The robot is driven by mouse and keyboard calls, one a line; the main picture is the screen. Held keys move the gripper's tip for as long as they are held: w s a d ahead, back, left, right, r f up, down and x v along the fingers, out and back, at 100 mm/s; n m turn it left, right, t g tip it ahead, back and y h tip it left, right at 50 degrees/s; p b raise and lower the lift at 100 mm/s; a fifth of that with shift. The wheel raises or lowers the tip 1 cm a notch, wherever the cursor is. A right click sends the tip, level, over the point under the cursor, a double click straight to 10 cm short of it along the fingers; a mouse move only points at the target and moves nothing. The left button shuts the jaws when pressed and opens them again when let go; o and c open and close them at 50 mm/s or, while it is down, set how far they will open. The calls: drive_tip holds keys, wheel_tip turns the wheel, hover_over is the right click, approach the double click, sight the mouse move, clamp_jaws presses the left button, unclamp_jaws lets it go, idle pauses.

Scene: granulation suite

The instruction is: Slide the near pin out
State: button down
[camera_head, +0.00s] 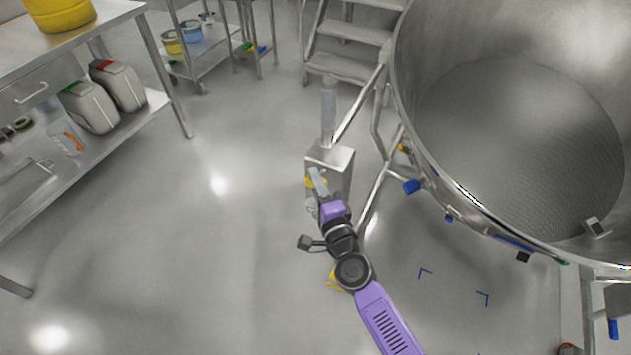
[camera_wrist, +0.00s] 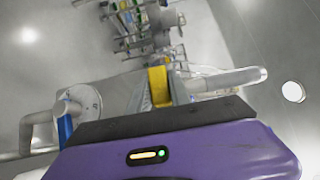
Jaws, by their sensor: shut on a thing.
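My gripper (camera_head: 317,182) reaches to the steel box-shaped post (camera_head: 340,157) beside the large steel bowl. It is shut on a small yellow piece, which I take to be the near pin (camera_head: 310,182). In the wrist view the yellow piece (camera_wrist: 158,85) shows between the jaws, just beyond my purple gripper body. My fingers cover much of the pin, and I cannot tell how far it sits in the post.
The large open bowl (camera_head: 452,190) stands to the right, with a blue fitting (camera_head: 411,187) on its side. Steel steps (camera_head: 345,65) stand behind. A bench with a lower shelf (camera_head: 120,135) is at left. The floor (camera_head: 190,240) between bench and post is clear.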

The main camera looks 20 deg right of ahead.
idle(0.3)
drive_tip(key=shift+s+a+p, duration=0.55)
drive_tip(key=shift+s+a, duration=0.3)
drive_tip(key=shift+a, duration=0.2)
drive_tip(key=shift+a+f, duration=0.1)
drive_tip(key=c, duration=1.2)
unclamp_jaws()
drive_tip(key=shift+s, duration=0.1)
drive_tip(key=shift+s, duration=0.1)
approach(307, 184)
drive_tip(key=shift+s, duration=0.1)
